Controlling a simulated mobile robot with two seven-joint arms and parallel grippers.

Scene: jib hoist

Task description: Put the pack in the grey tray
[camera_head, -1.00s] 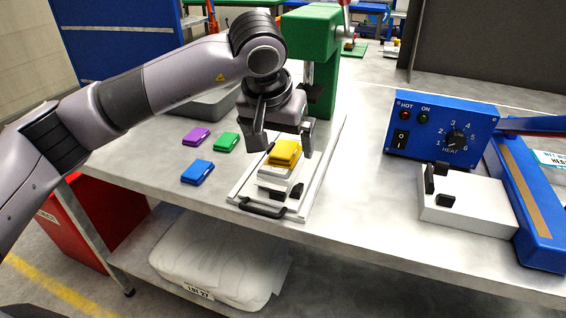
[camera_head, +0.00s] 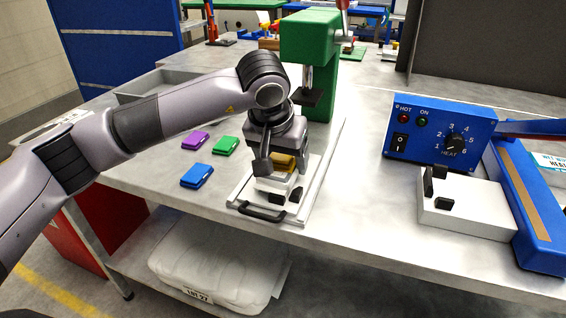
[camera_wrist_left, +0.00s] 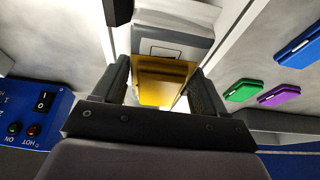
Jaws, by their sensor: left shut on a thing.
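The yellow pack (camera_head: 284,163) sits on a white block (camera_head: 273,183) in the sliding fixture of the green press. My left gripper (camera_head: 281,160) is around the pack from above and shut on it. In the left wrist view the pack (camera_wrist_left: 164,80) lies between the two dark fingers, over a grey and white block. The grey tray (camera_head: 152,83) stands at the back left of the bench, partly hidden behind my left arm. My right gripper is not in view.
Purple (camera_head: 195,140), green (camera_head: 226,146) and blue (camera_head: 197,175) packs lie on the bench left of the fixture. The green press (camera_head: 312,40) stands close behind my gripper. A blue heat control box (camera_head: 442,132) and blue-framed sealer stand at the right.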

